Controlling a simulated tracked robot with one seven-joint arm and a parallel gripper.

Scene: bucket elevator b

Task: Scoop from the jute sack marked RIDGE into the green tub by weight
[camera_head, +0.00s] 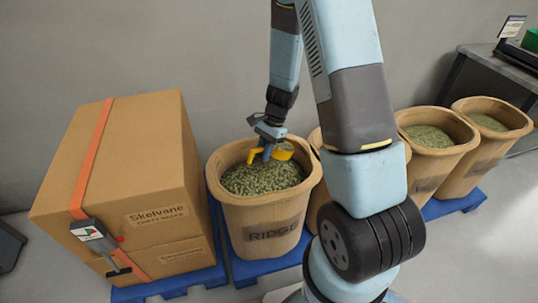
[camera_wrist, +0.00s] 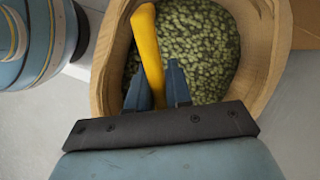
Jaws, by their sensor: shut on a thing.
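The jute sack marked RIDGE (camera_head: 270,222) stands open on a blue pallet, filled with green pellets (camera_head: 262,177). It also shows in the wrist view (camera_wrist: 270,50), with pellets (camera_wrist: 205,45) inside. My gripper (camera_head: 268,142) is over the sack's mouth and shut on a yellow scoop (camera_head: 282,154). In the wrist view the scoop's yellow handle (camera_wrist: 147,50) runs up from my gripper's fingers (camera_wrist: 160,85). The scoop's bowl is hidden in the wrist view, and I cannot tell whether it touches the pellets. A green tub (camera_head: 531,40) shows partly at the top right edge.
Strapped cardboard boxes (camera_head: 120,190) stand left of the sack on a blue pallet (camera_head: 170,285). More open sacks (camera_head: 432,150) (camera_head: 490,125) stand to the right; one is mostly hidden behind my arm. A dark bench (camera_head: 495,75) with a small display (camera_head: 511,27) is at the far right.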

